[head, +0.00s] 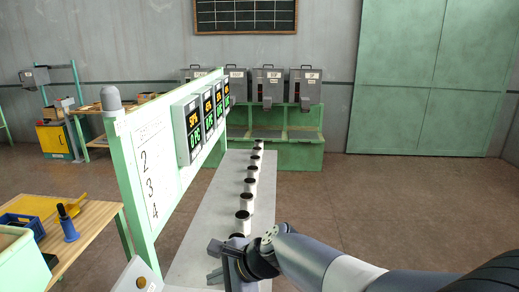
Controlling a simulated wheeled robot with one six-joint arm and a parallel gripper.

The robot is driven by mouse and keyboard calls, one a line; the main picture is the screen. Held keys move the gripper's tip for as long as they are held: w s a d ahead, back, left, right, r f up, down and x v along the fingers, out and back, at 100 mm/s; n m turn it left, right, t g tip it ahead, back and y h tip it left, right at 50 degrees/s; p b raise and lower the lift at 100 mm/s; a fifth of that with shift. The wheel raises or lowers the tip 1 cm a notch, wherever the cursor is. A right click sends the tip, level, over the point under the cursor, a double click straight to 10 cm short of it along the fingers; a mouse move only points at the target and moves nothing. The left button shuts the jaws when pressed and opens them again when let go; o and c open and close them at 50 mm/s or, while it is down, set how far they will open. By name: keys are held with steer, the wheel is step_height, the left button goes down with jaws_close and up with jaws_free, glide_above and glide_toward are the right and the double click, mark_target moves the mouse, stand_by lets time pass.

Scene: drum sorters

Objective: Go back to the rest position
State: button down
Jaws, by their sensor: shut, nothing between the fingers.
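My gripper (218,262) is at the bottom middle of the head view, over the near end of a long grey bench (192,262). It is shut, with nothing seen between its fingers. My arm reaches in from the lower right. A row of several white cylinders with dark tops (243,224) runs along the bench away from me. The nearest cylinder is partly hidden behind my gripper. I cannot tell whether the gripper touches it.
A green frame with a numbered white board (154,185) and several displays (187,130) stands left of the bench. A wooden table (88,222) with a blue bin (22,226) is at left. Grey machines (268,86) stand at the back. Floor at right (400,200) is clear.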

step_height(320, 180, down, 8)
steer(key=b, duration=0.6)
steer(key=shift+r, duration=0.15)
step_height(320, 180, up, 10)
steer(key=p, duration=0.9)
steer(key=shift+f, duration=0.2)
